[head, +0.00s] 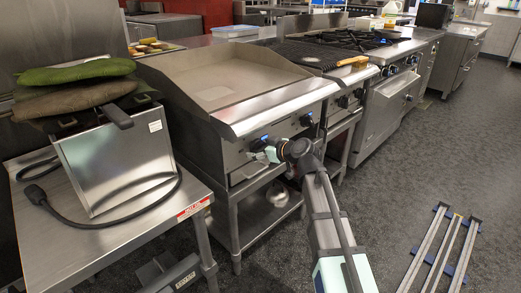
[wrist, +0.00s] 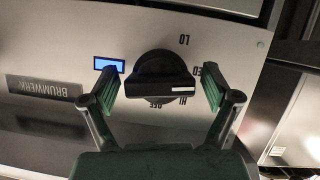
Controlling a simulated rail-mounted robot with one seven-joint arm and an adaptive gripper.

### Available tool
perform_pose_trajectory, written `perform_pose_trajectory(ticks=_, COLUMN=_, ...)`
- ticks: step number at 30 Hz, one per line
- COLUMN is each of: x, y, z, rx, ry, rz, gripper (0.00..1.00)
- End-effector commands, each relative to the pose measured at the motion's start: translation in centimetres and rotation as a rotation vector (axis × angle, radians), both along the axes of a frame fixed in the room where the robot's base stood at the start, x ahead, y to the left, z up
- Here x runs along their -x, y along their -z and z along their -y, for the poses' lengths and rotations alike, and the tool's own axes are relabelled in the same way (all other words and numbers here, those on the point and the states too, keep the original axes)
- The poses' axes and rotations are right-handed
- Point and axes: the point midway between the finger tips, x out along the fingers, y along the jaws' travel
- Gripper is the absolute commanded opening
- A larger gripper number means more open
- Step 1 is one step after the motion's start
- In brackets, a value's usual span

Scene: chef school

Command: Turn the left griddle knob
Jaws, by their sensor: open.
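The griddle (head: 240,85) is a steel unit with a flat plate and a front control panel. My gripper (head: 270,152) is at the left part of that panel, in front of the left knob, which it largely hides in the head view. In the wrist view the black left knob (wrist: 160,70) has a thick grip bar, with LO, MED, HI and OFF marks around it. My gripper (wrist: 160,92) is open, with one green-padded finger on each side of the knob. Small gaps show between the fingers and the bar. The right griddle knob (head: 306,120) is clear of my gripper.
A blue display (wrist: 109,65) and a BRUMWERK plate (wrist: 45,90) lie left of the knob. A steel table (head: 60,235) with a press-like appliance (head: 115,165) and cable stands at left. A range (head: 390,105) stands at right. Open floor (head: 400,190) lies right.

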Motion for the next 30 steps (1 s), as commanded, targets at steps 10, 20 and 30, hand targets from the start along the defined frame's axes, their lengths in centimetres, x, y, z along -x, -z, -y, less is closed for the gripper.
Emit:
perform_pose_trajectory(ticks=10, x=0.00, y=-0.01, z=0.01, rx=0.000, ry=-0.001, rz=0.000, gripper=0.28)
perform_pose_trajectory(ticks=20, x=-0.10, y=-0.08, z=0.02, rx=-0.046, ry=0.000, rz=-0.055, gripper=0.27)
perform_pose_trajectory(ticks=30, x=-0.18, y=-0.19, z=0.06, rx=-0.211, ry=0.000, rz=-0.245, gripper=0.27)
